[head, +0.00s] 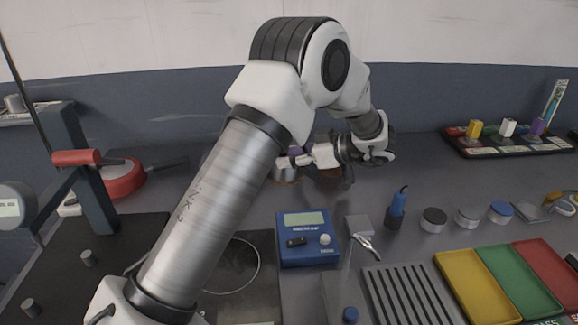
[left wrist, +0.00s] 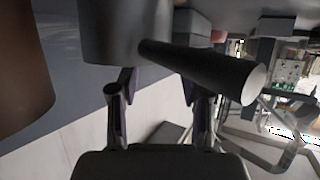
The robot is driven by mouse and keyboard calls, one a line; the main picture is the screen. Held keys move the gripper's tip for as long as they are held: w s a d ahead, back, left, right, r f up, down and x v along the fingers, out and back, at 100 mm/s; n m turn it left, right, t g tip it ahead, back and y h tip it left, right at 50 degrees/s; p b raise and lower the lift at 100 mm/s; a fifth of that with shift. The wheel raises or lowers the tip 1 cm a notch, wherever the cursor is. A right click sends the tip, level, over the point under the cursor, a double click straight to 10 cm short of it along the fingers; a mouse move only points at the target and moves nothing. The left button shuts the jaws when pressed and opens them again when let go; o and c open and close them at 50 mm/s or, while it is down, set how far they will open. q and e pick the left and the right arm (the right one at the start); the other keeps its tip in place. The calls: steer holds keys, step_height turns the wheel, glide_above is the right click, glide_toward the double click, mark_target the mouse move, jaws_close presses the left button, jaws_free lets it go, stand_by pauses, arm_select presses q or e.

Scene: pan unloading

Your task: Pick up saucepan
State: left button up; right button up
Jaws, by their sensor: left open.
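The saucepan, a grey metal pot (left wrist: 115,35) with a thick dark handle (left wrist: 205,72), shows at the top of the left wrist view. Its handle slants to the right and ends in a pale tip. In the head view part of a metal pan (head: 286,175) shows beside my arm, mostly hidden. My left gripper (head: 292,158) is at that pan, fingers pointing left. In the left wrist view the gripper (left wrist: 157,88) is open, its two fingers apart near the handle. The handle passes in front of the right finger; I cannot tell whether they touch. My right gripper is not visible.
A red pan (head: 122,178) lies far left near a dark stand. A blue scale (head: 307,240), a grey slotted tray (head: 408,296) and yellow, green and red trays (head: 477,286) occupy the front. The back right counter is partly clear.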

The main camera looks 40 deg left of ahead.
arm_select(q)
steer(key=x, duration=0.4)
steer(key=shift+a+f, duration=0.25)
steer(key=shift+d, duration=0.1)
jaws_close()
steer(key=shift+r, duration=0.2)
